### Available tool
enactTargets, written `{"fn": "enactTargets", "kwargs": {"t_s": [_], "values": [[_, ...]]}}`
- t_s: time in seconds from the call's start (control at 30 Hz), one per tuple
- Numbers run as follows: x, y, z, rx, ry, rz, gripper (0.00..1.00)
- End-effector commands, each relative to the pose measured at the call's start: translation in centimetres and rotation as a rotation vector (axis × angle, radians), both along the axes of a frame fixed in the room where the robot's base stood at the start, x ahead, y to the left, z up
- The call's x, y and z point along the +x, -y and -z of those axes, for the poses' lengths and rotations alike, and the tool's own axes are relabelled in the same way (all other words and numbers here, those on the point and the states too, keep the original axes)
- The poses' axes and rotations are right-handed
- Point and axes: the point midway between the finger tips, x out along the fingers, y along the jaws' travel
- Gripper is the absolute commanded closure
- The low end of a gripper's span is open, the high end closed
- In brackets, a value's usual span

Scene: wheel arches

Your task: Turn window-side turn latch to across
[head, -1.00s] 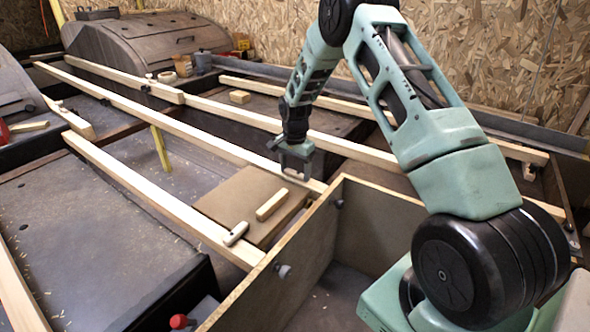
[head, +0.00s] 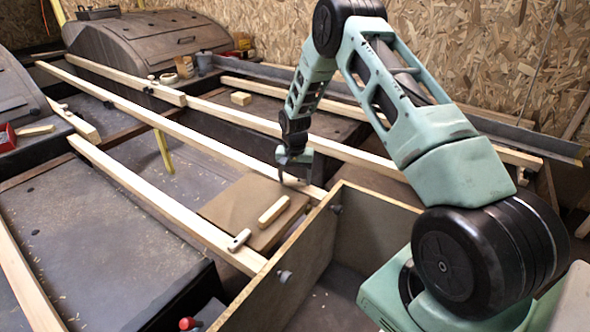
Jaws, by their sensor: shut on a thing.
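My gripper (head: 293,178) points down at the far pale rail, beside the brown hatch panel (head: 232,206). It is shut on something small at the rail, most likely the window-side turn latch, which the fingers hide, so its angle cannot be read. A second, pale turn latch (head: 239,240) sits on the near rail at the panel's near edge, apart from my gripper. The panel lies between the two rails and carries a wooden grip bar (head: 273,210).
An open-topped wooden box (head: 300,262) with upright walls stands just right of the panel, close to my gripper. A loose wood block (head: 241,98) lies beyond the far rail. A red-ended object (head: 188,323) is at the bottom edge.

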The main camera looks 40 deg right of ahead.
Motion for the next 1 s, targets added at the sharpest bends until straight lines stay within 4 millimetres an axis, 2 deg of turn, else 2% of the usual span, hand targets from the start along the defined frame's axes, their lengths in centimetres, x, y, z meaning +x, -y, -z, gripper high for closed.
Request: {"fn": "enactTargets", "kwargs": {"t_s": [0.03, 1.0], "values": [[-0.09, -0.01, -0.54, 0.001, -0.002, -0.042, 0.52], [-1.06, -0.35, -0.24, 0.001, 0.001, -0.922, 0.52]]}}
